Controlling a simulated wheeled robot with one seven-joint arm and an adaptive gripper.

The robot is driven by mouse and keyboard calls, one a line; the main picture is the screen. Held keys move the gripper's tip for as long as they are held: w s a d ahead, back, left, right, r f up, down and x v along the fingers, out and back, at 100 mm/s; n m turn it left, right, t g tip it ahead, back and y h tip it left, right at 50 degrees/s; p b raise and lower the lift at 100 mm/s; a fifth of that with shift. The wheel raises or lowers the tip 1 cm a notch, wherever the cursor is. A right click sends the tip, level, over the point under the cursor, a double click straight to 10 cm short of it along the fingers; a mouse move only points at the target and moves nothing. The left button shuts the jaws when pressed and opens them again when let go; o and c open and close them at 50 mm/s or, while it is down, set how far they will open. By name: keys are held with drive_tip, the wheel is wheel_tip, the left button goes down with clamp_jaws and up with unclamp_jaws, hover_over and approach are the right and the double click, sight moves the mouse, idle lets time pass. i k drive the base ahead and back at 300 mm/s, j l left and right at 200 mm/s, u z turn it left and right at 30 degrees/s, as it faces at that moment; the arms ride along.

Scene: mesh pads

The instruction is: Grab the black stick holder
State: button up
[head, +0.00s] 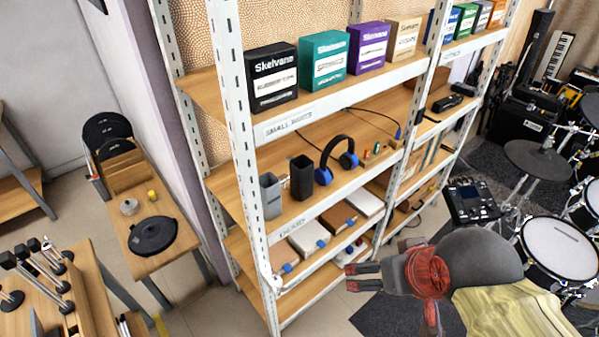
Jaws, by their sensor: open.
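A black, square, open-topped holder (301,180) stands upright on the middle wooden shelf (330,195) of the metal rack. It appears empty, though its inside is dark. A similar grey holder (271,198) stands just to its left, closer to the rack's corner post. My gripper (350,277) reaches in from the lower right, in front of the rack and lower in the picture than the black holder.
Blue-and-black headphones (338,160) stand right of the black holder. Boxed pads (271,78) line the shelf above; hard cases (338,216) lie below. The rack's white corner post (250,170) is left. A drum kit (550,245) fills the right. Floor shows below the rack.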

sight(301, 167)
drive_tip(key=i+l+u, duration=0.15)
drive_tip(key=l+u, duration=0.6)
drive_tip(key=l, duration=0.25)
drive_tip(key=i+l+u, duration=0.1)
drive_tip(key=l+u, duration=0.3)
drive_tip(key=l, duration=0.2)
